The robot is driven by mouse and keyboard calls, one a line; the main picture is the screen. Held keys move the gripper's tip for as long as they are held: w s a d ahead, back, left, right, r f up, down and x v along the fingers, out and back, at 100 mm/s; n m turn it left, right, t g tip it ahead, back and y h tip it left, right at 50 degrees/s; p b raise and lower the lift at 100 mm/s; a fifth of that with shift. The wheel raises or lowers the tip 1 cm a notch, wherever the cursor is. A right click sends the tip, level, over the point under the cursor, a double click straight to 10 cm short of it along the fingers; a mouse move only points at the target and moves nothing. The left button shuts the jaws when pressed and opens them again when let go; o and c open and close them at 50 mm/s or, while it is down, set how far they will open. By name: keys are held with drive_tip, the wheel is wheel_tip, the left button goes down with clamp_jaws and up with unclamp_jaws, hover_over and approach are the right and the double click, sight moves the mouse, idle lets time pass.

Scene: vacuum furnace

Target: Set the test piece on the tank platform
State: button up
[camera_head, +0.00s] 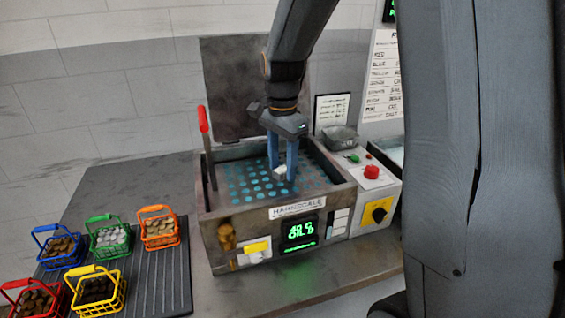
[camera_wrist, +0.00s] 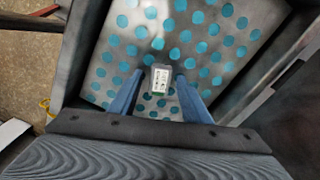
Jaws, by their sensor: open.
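The test piece (camera_wrist: 160,78) is a small pale block with a dark-marked label. In the wrist view it lies between and just beyond the fingertips of my gripper (camera_wrist: 158,82). The tank platform (camera_head: 245,184) is a pale plate with teal round holes inside the open tank; it also fills the wrist view (camera_wrist: 205,30). In the head view my gripper (camera_head: 281,176) points down into the tank, its blue fingers apart, with the pale piece (camera_head: 280,170) at their tips. The piece appears to rest on the platform, though its underside is hidden.
The tank lid (camera_head: 235,85) stands open behind, and a red-tipped lever (camera_head: 204,125) rises at the left wall. A control panel with a red button (camera_head: 371,172) is at right. Coloured baskets, including a green one (camera_head: 108,238), stand on a ribbed mat at left.

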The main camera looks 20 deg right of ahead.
sight(283, 169)
wheel_tip(283, 169, up, 12)
drive_tip(key=b, duration=0.3)
drive_tip(key=shift+r, duration=0.15)
idle(0.4)
